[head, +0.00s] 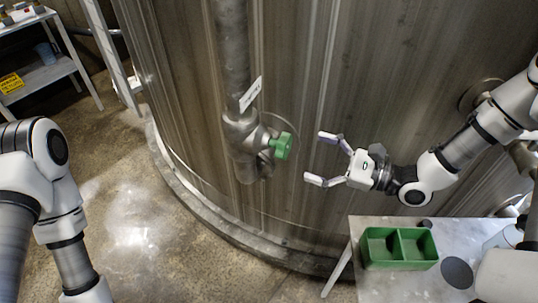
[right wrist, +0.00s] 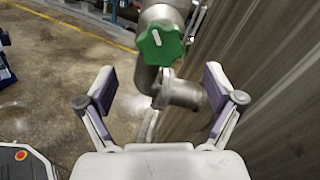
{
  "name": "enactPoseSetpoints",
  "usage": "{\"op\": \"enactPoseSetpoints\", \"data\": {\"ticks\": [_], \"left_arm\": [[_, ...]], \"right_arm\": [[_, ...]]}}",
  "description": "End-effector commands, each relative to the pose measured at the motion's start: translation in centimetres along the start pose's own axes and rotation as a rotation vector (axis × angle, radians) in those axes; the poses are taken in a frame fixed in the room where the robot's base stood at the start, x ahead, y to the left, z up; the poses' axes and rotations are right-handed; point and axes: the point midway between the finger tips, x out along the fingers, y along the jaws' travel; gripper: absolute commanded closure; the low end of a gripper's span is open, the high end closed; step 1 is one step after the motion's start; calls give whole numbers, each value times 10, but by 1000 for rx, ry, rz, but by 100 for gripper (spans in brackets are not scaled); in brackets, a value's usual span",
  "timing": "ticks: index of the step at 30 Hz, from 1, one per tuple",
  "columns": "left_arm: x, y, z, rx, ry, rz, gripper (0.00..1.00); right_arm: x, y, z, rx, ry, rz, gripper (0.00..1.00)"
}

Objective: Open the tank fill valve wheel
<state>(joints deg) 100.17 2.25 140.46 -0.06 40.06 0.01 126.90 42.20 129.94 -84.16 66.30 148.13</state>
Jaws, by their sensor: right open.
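The green valve wheel (head: 282,146) sits on a grey metal valve body (head: 243,132) on a vertical pipe in front of the big tank. A white tag hangs on the pipe just above the valve. My right gripper (head: 326,160) is open and empty, to the right of the wheel and apart from it, with its fingers pointing at it. In the right wrist view the green wheel (right wrist: 161,44) with a white mark shows beyond and between the two spread fingers (right wrist: 158,88). My left arm is at the left edge of the head view; its gripper is out of view.
The tank wall (head: 370,80) stands close behind the valve. A table (head: 358,290) with a green two-compartment bin (head: 398,262) stands below my right arm. A shelf with a yellow sign (head: 11,83) and a ladder are at the far left. The floor at left is clear.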

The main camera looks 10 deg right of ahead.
Motion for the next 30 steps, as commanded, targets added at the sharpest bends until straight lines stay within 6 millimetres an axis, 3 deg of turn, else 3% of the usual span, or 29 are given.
{"op": "enactPoseSetpoints", "data": {"ticks": [7,18,28,29,30], "left_arm": [[6,0,-1,-2,3,0,52],[6,0,-2,-1,4,0,52],[6,0,-2,-1,4,0,52],[6,0,-2,-1,4,0,52],[6,0,-2,-1,4,0,52]], "right_arm": [[16,-3,3,-16,-8,-2,9],[72,-4,4,-17,-8,-3,9],[80,-4,4,-14,-9,-7,9],[80,-4,4,-14,-9,-7,12],[79,-4,4,-14,-9,-7,26]]}}
